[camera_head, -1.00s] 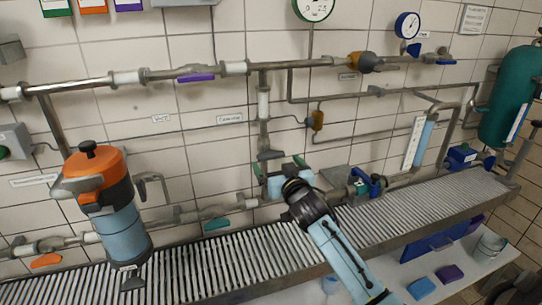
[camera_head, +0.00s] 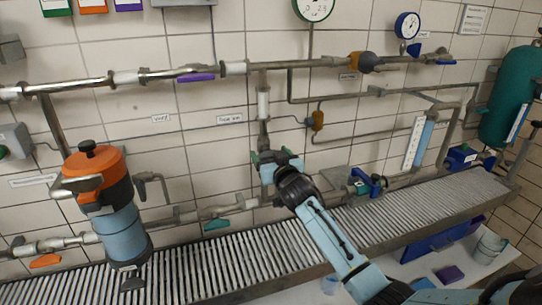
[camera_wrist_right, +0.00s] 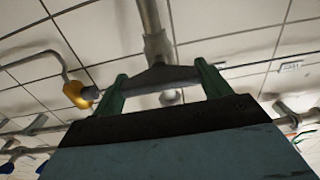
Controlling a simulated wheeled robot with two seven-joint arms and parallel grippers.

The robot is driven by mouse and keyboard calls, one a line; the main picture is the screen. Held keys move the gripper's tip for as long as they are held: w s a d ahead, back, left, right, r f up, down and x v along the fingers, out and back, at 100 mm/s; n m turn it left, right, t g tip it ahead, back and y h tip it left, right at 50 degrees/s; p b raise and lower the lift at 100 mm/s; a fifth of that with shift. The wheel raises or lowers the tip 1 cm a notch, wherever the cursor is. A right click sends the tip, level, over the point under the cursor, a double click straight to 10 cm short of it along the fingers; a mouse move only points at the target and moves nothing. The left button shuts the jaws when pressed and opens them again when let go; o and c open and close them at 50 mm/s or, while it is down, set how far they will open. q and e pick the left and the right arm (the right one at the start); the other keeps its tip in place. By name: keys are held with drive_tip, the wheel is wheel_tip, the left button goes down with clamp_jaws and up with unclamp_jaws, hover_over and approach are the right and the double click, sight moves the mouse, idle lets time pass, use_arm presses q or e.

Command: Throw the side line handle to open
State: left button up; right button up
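A grey bar-shaped handle (camera_wrist_right: 160,77) crosses the vertical pipe (camera_wrist_right: 153,20) in the right wrist view. It fits where the side line handle may be, but the pipe labels are too small to read. My right gripper (camera_head: 276,157) is at the middle vertical pipe, raised above the grating. In the wrist view its green fingers (camera_wrist_right: 162,90) stand apart, one near each end of the bar. Whether they touch it I cannot tell. In the head view the gripper hides most of the handle. My left gripper is not in view.
An orange-topped pump (camera_head: 97,172) stands at left. Other valve handles are purple (camera_head: 197,78), teal (camera_head: 216,224), orange (camera_head: 46,260) and blue (camera_head: 371,184). A small brass fitting (camera_head: 318,120) is right of the middle pipe. A ribbed grating (camera_head: 215,265) runs below; a green tank (camera_head: 508,95) stands right.

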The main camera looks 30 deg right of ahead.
drive_tip(key=c, duration=0.4)
drive_tip(key=shift+n, duration=0.4)
drive_tip(key=n+p, duration=0.1)
drive_tip(key=n, duration=0.1)
drive_tip(key=shift+n, duration=0.4)
drive_tip(key=n+p, duration=0.1)
drive_tip(key=n, duration=0.3)
drive_tip(key=shift+n+p, duration=0.3)
drive_tip(key=n, duration=0.5)
drive_tip(key=shift+a+f+p, duration=0.1)
drive_tip(key=shift+p, duration=0.3)
drive_tip(key=shift+f+n+p, duration=0.1)
drive_tip(key=shift+n+p, duration=0.2)
drive_tip(key=shift+n, duration=2.2)
